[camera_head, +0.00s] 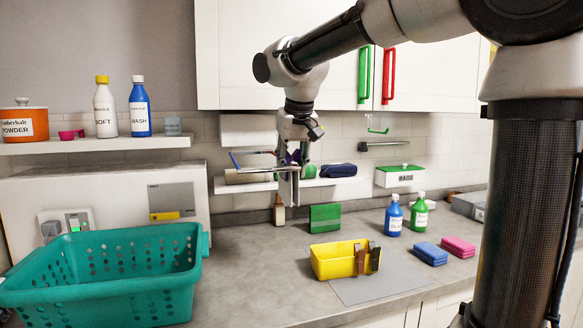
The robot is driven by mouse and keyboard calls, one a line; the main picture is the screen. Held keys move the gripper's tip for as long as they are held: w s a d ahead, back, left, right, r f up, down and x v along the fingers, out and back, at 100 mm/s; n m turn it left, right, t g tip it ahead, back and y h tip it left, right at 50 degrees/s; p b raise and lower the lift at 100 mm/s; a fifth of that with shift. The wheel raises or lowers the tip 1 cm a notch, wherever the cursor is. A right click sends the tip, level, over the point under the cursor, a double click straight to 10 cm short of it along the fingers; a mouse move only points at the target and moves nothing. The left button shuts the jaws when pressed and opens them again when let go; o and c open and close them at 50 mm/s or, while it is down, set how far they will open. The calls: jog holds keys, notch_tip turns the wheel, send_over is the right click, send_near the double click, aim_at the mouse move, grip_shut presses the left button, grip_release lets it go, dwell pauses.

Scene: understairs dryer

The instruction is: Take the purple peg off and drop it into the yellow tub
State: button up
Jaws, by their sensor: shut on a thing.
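My gripper (293,160) hangs from my arm in front of the back wall, by a thin grey rail (262,169). It is shut on the purple peg (292,157), which shows as a small purple patch between the fingers. The fingers hide most of the peg, and I cannot tell whether it still touches the rail. The yellow tub (330,263) stands on the worktop below and to the right of the gripper. Two brown pieces (374,258) stand at its right side; I cannot tell how they are attached.
A teal basket (105,280) fills the left front. A shelf (343,182) behind the gripper holds a dark blue roll (338,170). A green block (324,218), blue and green bottles (393,215), and sponges (430,253) stand around the tub. The worktop between basket and tub is clear.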

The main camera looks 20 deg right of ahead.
notch_tip(320, 180, up, 18)
dwell(0.7)
dwell(0.9)
